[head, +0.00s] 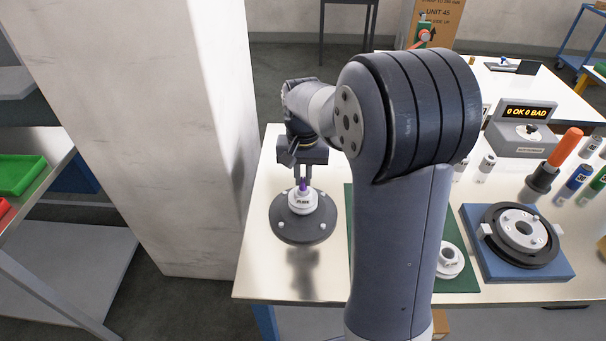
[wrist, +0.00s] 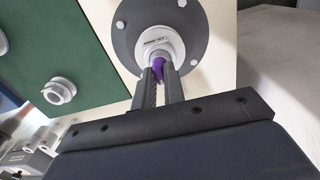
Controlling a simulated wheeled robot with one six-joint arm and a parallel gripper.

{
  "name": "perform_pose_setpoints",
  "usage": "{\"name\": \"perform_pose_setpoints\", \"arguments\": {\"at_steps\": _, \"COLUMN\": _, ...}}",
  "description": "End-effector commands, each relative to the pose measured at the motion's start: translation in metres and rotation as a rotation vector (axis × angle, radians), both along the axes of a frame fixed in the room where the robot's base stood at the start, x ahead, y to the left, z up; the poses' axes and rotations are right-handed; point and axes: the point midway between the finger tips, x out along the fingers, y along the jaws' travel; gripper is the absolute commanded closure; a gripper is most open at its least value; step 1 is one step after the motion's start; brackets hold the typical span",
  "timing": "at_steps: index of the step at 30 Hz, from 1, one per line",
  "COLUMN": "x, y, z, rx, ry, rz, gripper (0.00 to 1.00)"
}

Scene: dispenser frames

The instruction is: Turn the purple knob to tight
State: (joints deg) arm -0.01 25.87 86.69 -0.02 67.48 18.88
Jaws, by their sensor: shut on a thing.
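The purple knob (head: 303,187) stands on top of a white collar (head: 302,203) on a round grey base (head: 304,229) at the left end of the table. My gripper (head: 303,182) comes down from above and is shut on the knob. In the wrist view, the purple knob (wrist: 158,64) shows between the two dark fingers (wrist: 160,80), which hide part of it. The white collar carries small dark print that I cannot read. The knob's turn angle cannot be told.
A green mat (head: 455,284) with a white ringed part (head: 450,262) lies right of the base. A blue block with a dark round fixture (head: 522,235) stands further right, near a counter display (head: 522,128). A pale pillar (head: 150,130) rises close on the left.

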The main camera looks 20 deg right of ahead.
Motion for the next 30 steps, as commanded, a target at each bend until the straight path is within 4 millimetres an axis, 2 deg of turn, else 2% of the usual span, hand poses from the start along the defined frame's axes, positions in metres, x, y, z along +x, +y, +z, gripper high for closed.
{"name": "perform_pose_setpoints", "arguments": {"at_steps": 5, "x": 0.001, "y": 0.000, "z": 0.001, "rx": 0.001, "ry": -0.003, "rz": -0.002, "gripper": 1.00}}
{"name": "perform_pose_setpoints", "arguments": {"at_steps": 6, "x": 0.001, "y": 0.000, "z": 0.001, "rx": 0.001, "ry": -0.003, "rz": -0.002, "gripper": 0.88}}
{"name": "perform_pose_setpoints", "arguments": {"at_steps": 14, "x": 0.000, "y": 0.000, "z": 0.000, "rx": 0.000, "ry": -0.002, "rz": -0.001, "gripper": 0.67}}
{"name": "perform_pose_setpoints", "arguments": {"at_steps": 23, "x": 0.001, "y": 0.000, "z": 0.004, "rx": 0.000, "ry": -0.003, "rz": 0.000, "gripper": 0.67}}
{"name": "perform_pose_setpoints", "arguments": {"at_steps": 26, "x": 0.001, "y": 0.000, "z": 0.015, "rx": 0.001, "ry": -0.004, "rz": 0.000, "gripper": 0.67}}
{"name": "perform_pose_setpoints", "arguments": {"at_steps": 30, "x": 0.002, "y": 0.000, "z": 0.043, "rx": 0.001, "ry": -0.008, "rz": 0.000, "gripper": 0.67}}
